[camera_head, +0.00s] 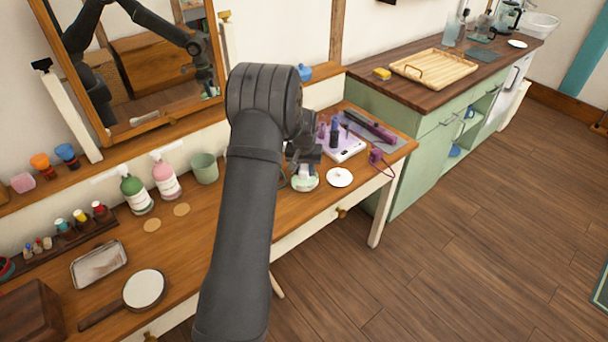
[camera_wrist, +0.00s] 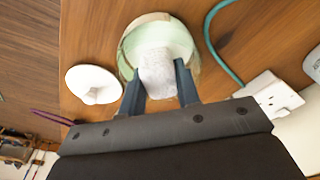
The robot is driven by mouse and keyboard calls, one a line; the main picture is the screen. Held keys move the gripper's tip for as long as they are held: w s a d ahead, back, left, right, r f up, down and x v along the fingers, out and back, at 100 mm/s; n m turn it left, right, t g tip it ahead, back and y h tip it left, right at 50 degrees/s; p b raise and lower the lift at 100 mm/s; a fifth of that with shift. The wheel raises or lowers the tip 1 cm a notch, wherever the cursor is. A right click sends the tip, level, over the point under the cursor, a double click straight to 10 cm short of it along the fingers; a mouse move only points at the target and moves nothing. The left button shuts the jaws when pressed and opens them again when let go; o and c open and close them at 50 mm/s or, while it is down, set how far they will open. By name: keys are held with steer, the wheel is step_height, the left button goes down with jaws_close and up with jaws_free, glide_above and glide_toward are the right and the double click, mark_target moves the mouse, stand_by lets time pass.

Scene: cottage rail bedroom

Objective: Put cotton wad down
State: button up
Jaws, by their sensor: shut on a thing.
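My gripper (camera_wrist: 160,88) is shut on a white cotton wad (camera_wrist: 156,66). The wad lies between its two dark fingers and shows over the mouth of a round, pale green jar (camera_wrist: 126,52). I cannot tell how far the wad is inside the jar. More white stuff, which looks like cotton, shows behind the wad. In the head view the jar (camera_head: 305,184) stands on the wooden dressing table below my gripper (camera_head: 303,164), and the wad is hidden. A white round lid with a knob (camera_wrist: 94,86) lies beside the jar; it also shows in the head view (camera_head: 339,177).
A pale tray with purple items (camera_head: 346,150) stands behind the jar. A green cup (camera_head: 205,168) and pump bottles (camera_head: 165,178) stand left of my arm. A hand mirror (camera_head: 143,290) lies in front. A teal cable (camera_wrist: 213,38) runs near the jar toward a white socket (camera_wrist: 268,92).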

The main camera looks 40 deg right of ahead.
mark_target(303, 171)
steer(key=shift+f, duration=1.15)
steer(key=shift+f, duration=0.15)
steer(key=o, duration=0.7)
steer(key=shift+o, duration=0.2)
steer(key=r, duration=0.8)
steer(key=s+a+r, duration=0.1)
steer(key=r, duration=0.3)
steer(key=shift+r, duration=0.1)
